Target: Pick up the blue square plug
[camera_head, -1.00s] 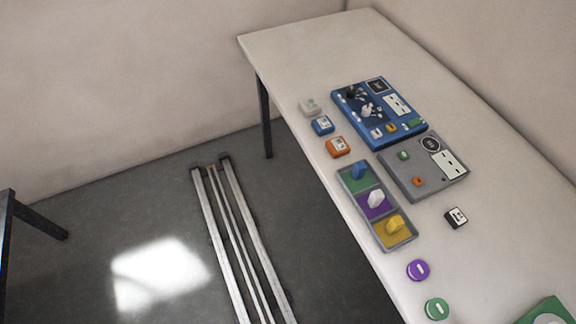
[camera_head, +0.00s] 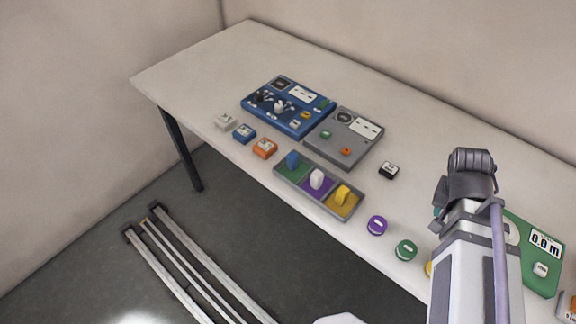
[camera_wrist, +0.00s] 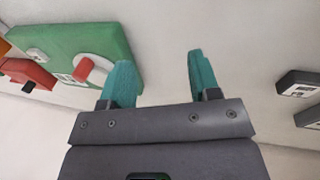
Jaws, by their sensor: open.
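A blue square plug (camera_head: 245,133) with a white marked top sits on the table in the head view, between a white square piece (camera_head: 226,122) and an orange square piece (camera_head: 265,148). My gripper is open and empty in the wrist view (camera_wrist: 160,75), its two teal fingers apart over bare table. In the head view my arm stands at the right, far from the blue square plug, and its fingers are mostly hidden. The blue square plug does not show in the wrist view.
A blue board (camera_head: 290,126) and a grey board (camera_head: 362,155) lie behind. A three-part tray (camera_head: 275,172) holds blue, white and yellow pieces. A black square piece (camera_head: 389,170), purple disc (camera_head: 377,226) and green disc (camera_head: 405,250) lie nearby. A green board (camera_head: 540,277) is at right.

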